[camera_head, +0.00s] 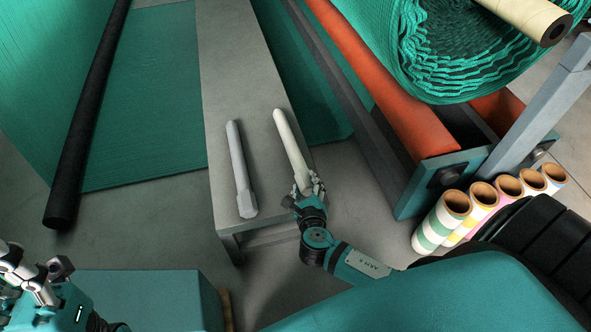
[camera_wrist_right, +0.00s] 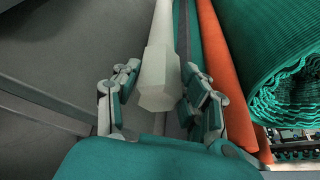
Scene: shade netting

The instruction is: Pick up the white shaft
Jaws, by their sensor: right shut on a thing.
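The white shaft (camera_head: 290,145) lies lengthwise along the right side of the grey bench top, its near end at my right gripper (camera_head: 308,188). In the right wrist view the shaft's six-sided end (camera_wrist_right: 158,75) sits between the two fingers of my right gripper (camera_wrist_right: 160,90), which is shut on it. I cannot tell whether the shaft is clear of the bench. A similar grey shaft (camera_head: 238,165) lies to its left, apart from it. My left gripper (camera_head: 35,272) is at the lower left, away from the bench; its finger opening is unclear.
The grey bench (camera_head: 235,65) is bare at its far part. A dark pole (camera_head: 88,115) leans at left by green netting. An orange roller (camera_head: 385,85) and a big green net roll (camera_head: 455,50) stand at right, with several striped tubes (camera_head: 440,222) below.

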